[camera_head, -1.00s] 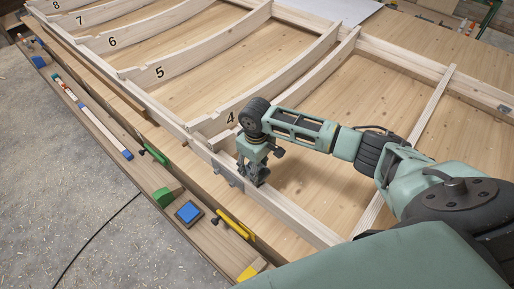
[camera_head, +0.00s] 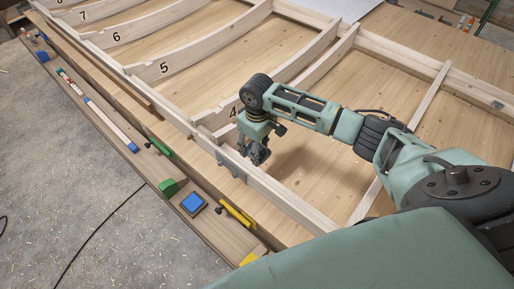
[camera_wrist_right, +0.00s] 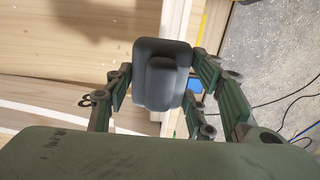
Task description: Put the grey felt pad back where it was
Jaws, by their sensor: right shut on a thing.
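My right gripper (camera_head: 257,158) hangs over the front rail of the wooden frame, close to the rib marked 4. In the right wrist view, my right gripper (camera_wrist_right: 165,92) has its green fingers on both sides of a dark grey, rounded pad (camera_wrist_right: 161,60) with a raised grip and is shut on it. This looks like the grey felt pad. In the head view the fingers mostly hide it, and I cannot tell whether it touches the rail. My left gripper is not in view.
A plank ledge along the frame's front carries a blue block (camera_head: 193,204), a green block (camera_head: 170,188), a yellow-handled tool (camera_head: 237,214), a green-handled tool (camera_head: 159,148) and a long level (camera_head: 97,110). Numbered ribs rise behind. The concrete floor (camera_head: 60,190) has a black cable.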

